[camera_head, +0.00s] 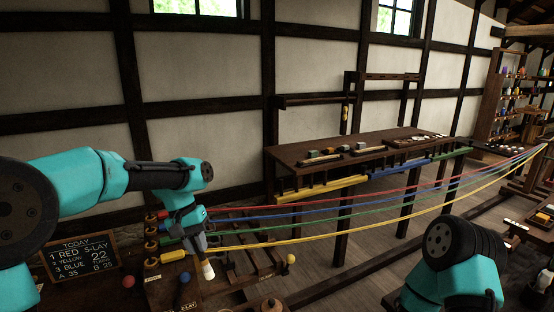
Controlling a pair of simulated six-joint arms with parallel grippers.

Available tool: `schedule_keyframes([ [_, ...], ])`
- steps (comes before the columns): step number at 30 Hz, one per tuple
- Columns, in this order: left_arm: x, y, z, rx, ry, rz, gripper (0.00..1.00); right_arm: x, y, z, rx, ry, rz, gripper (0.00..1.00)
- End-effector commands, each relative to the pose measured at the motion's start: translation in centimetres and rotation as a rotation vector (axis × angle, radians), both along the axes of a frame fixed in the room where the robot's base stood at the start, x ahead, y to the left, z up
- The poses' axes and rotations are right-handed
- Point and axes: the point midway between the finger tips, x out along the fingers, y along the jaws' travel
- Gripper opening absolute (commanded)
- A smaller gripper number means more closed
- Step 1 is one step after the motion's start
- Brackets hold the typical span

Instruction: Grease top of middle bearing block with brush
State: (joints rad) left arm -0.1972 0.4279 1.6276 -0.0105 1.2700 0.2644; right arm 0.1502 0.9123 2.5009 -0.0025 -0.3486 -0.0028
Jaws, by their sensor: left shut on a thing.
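My left gripper (196,240) points down beside the near ends of the coloured strands, at the left of the picture. It is shut on a brush (208,270), whose pale tip hangs below the fingers. The brush is small here, and I cannot see whether its tip touches anything. A dark wooden frame with several hooks (152,244) stands just left of the gripper. I cannot pick out the middle bearing block; the arm and strands cover part of this area. My right arm shows at the bottom right, but its gripper is out of the picture.
Red, blue, green and yellow strands (325,240) run from the frame to the far right. A chalkboard (81,257) stands at the left. Red (128,281), blue (185,278) and yellow (291,258) knobs stand near the gripper. A long workbench (300,152) stands behind.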

Motion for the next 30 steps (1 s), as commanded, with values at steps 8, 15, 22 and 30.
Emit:
schedule_keyframes([
  [8, 0.0, 0.0, 0.0, 0.001, -0.001, -0.002, 0.00, 0.0, 0.0, 0.0, 0.000, 0.000, 0.000, 0.43],
  [15, 2.0, 0.9, 0.9, -0.013, -0.060, 0.019, 0.00, 0.0, 0.0, 0.0, 0.000, 0.000, 0.000, 0.43],
  [22, 7.5, 4.0, 4.2, -0.046, -0.246, 0.085, 0.00, 0.0, 0.0, 0.0, 0.000, 0.000, 0.000, 0.43],
  [30, 13.8, 9.4, 9.6, -0.063, -0.506, 0.170, 0.00, 0.0, 0.0, 0.0, 0.000, 0.000, 0.000, 0.43],
])
